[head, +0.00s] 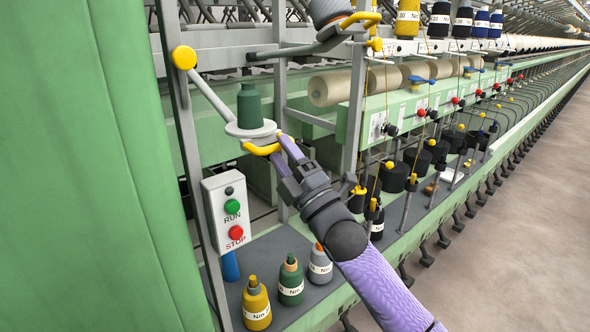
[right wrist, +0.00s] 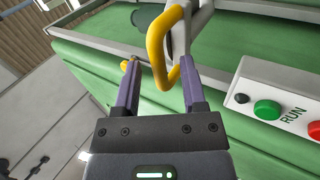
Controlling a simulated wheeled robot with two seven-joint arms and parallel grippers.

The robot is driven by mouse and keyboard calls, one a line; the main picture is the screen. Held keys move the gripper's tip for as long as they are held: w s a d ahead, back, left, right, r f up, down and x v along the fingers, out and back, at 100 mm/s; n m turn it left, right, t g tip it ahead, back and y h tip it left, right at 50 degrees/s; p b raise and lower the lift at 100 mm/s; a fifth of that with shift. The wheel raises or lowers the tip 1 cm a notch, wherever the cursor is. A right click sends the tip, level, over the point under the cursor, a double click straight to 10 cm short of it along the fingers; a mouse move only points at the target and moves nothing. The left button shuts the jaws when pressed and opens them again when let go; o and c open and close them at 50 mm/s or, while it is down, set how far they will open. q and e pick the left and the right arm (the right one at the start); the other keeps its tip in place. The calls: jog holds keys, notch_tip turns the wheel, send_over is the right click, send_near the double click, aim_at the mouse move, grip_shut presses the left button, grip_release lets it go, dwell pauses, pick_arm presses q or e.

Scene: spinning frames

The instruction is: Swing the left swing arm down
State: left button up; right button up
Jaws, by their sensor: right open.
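The left swing arm (head: 210,97) runs from a yellow round pivot (head: 184,57) on a grey post down to the right. Its end carries a round plate (head: 237,130) with a dark green bobbin (head: 249,108) standing on it. A yellow handle (head: 262,149) curves at the plate's front. My right gripper (head: 284,151) is at this handle from the lower right. In the right wrist view, the yellow handle (right wrist: 157,58) reaches between the open purple fingers (right wrist: 160,84); whether either finger touches it is unclear. My left gripper is out of view.
A control box (head: 229,211) with RUN and STOP buttons is on the post below the swing arm. Several labelled bobbins, one yellow (head: 256,305), stand on the lower shelf. Another swing arm with a yellow handle (head: 361,20) is above right. Open floor (head: 510,240) lies right.

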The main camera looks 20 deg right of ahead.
jog(key=v, duration=0.8)
jog(key=shift+b, duration=0.3)
notch_tip(320, 180, down, 18)
jog(key=w+d+m+g+h+b, duration=0.1)
jog(key=d+m+g+h, duration=0.1)
jog(key=m+g+h, duration=0.4)
jog(key=s+f+m+g+h+b, duration=0.1)
jog(key=s+f+m+g, duration=0.3)
jog(key=f, duration=0.8)
jog(key=s+f+m+g+h+b, duration=0.1)
jog(key=s+f+m, duration=0.35)
jog(key=f, duration=0.75)
jog(key=s+f+m+g, duration=0.1)
jog(key=s+f+g, duration=0.2)
jog(key=s+f, duration=0.3)
jog(key=s+a+f+m+g+b, duration=0.1)
jog(key=s+f+g, duration=0.3)
jog(key=s, duration=1.3)
jog(key=s+a+f+m+g, duration=0.1)
jog(key=s+f+g, duration=0.3)
jog(key=s+f, duration=0.4)
jog(key=s+m, duration=0.1)
jog(key=s, duration=0.3)
jog(key=shift+f+m+h+b, duration=0.15)
jog(key=shift+m+h+b, duration=0.15)
jog(key=shift+m, duration=0.05)
